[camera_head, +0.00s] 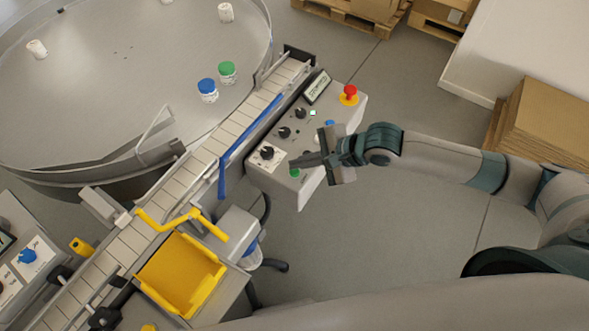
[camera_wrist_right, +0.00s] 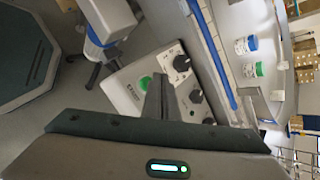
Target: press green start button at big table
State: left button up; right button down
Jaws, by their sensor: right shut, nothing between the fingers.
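The green start button (camera_head: 295,172) sits at the lower end of the grey control panel (camera_head: 272,183) beside the big round table (camera_head: 100,100). In the right wrist view the green button (camera_wrist_right: 146,82) shows just left of my fingers. My right gripper (camera_head: 296,163) is shut and empty, with its fingertips very close above the button in the head view. In the right wrist view my right gripper (camera_wrist_right: 160,80) also looks shut. I cannot tell whether the tips touch the button. My left gripper is not in view.
The panel also carries black knobs (camera_head: 267,153), a small display (camera_head: 317,87) and a red emergency button (camera_head: 349,92). A conveyor (camera_head: 215,143) with a blue rail runs alongside. Jars with blue (camera_head: 207,88) and green (camera_head: 227,71) lids stand on the table. A yellow tray (camera_head: 180,275) is lower left.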

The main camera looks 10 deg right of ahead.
jog(key=shift+f+p, duration=0.35)
jog(key=shift+p, duration=0.05)
